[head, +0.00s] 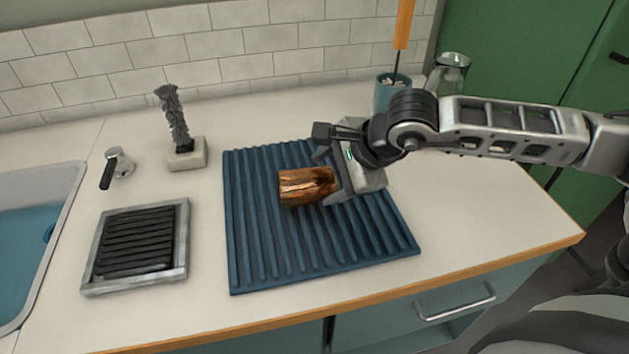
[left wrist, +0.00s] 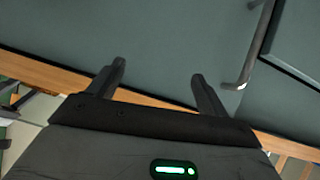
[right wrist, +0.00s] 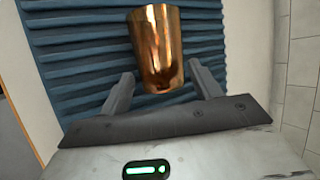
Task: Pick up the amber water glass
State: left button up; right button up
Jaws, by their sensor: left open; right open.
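The amber water glass (head: 303,187) lies on its side on the ribbed blue drying mat (head: 257,250). It also shows in the right wrist view (right wrist: 157,45), shiny and copper-coloured. My right gripper (head: 328,178) is open at the right end of the glass. In the right wrist view its fingers (right wrist: 157,88) stand on either side of the glass's near end, with gaps visible at both sides. My left gripper (left wrist: 158,80) is open and empty, in front of the cabinet fronts in the left wrist view; it is not in the head view.
A blue cup (head: 383,95) with an orange-handled tool (head: 403,25) and a clear jar (head: 452,68) stand at the back right.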

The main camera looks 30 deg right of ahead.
jog(key=shift+x, duration=1.25)
jog(key=c, duration=0.9)
jog(key=shift+c, duration=0.4)
jog(key=shift+r, duration=0.15)
